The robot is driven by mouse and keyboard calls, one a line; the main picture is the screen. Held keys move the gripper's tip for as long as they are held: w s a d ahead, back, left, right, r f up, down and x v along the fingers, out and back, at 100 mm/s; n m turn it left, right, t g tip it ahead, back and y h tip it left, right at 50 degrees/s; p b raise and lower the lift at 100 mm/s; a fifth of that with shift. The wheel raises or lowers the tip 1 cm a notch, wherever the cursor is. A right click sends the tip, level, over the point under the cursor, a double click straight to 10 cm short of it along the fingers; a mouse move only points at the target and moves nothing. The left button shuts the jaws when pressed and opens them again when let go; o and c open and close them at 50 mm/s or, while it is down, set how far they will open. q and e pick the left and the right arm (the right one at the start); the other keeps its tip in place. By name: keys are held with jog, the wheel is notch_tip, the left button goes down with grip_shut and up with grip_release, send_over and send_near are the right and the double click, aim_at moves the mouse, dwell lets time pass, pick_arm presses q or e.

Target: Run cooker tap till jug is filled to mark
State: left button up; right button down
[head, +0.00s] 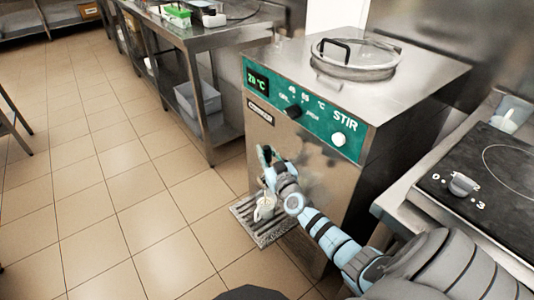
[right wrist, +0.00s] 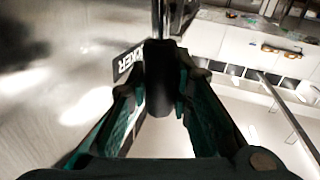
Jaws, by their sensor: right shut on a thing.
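The cooker (head: 285,130) is a steel box with a green panel reading 20 °C. My right gripper (head: 267,158) is at its front face, below the panel. In the right wrist view my gripper (right wrist: 160,95) is shut on a black tap handle (right wrist: 158,65), with a metal part rising beyond it. In the head view the gripper hides the tap. A small pale jug (head: 265,208) stands below the gripper on a slatted drip tray (head: 248,222). Its mark, its fill level and any stream are too small or hidden to tell. My left gripper is not in view.
A round lidded opening (head: 355,58) is on top of the cooker. A hob (head: 480,180) with a knob stands close at right. A steel workbench (head: 215,38) with a bin below stands behind left. The tiled floor (head: 110,190) at left is clear.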

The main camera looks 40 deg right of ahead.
jog(key=shift+d+m, duration=0.6)
jog(key=shift+m, duration=0.1)
jog(key=c, duration=1.4)
grip_release()
jog(key=v, duration=1.2)
jog(key=shift+r, duration=0.25)
